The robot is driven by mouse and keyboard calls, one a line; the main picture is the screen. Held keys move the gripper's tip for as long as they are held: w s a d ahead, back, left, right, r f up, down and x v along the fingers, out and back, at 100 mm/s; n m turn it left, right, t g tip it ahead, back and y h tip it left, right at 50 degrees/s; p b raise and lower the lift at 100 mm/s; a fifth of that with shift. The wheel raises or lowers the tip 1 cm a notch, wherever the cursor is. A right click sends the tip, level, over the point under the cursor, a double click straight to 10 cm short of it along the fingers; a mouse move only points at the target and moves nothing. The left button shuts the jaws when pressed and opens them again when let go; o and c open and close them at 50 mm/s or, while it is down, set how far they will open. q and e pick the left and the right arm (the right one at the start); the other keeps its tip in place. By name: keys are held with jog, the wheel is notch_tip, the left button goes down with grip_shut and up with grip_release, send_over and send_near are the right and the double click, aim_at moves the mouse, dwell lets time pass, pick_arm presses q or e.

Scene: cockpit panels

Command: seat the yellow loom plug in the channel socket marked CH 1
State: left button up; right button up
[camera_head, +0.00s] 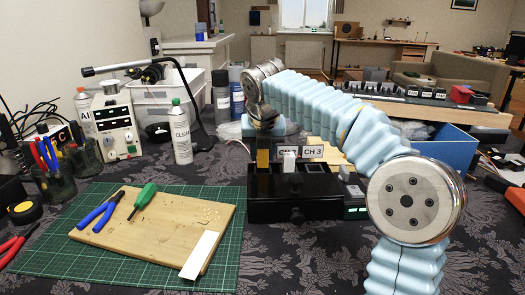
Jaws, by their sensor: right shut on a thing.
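The yellow loom plug (263,152) is upright above the left end of the black channel box (290,207). My right gripper (263,138) points down and is shut on the plug's upper part. I cannot tell whether the plug's lower end is in a socket or just over it. The CH 1 mark is not visible; the gripper and plug cover that spot. A CH 3 label (314,152) shows, with another label to its left partly covered by a white plug (289,161). My left gripper is not in view.
A wooden board (160,235) with pliers and a green screwdriver lies on the green mat (65,265) at left. A blue bin (450,146) is at right, behind my right arm.

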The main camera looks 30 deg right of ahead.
jog(key=shift+p, duration=0.35)
jog(key=shift+f+b, duration=0.4)
jog(key=shift+f, duration=0.4)
dwell(0.4)
jog(key=o, duration=1.1)
jog(key=p+v, duration=0.2)
jog(key=v, duration=1.2)
jog(key=shift+p, duration=0.35)
jog(key=shift+s+f, duration=0.1)
jog(key=shift+s, duration=0.05)
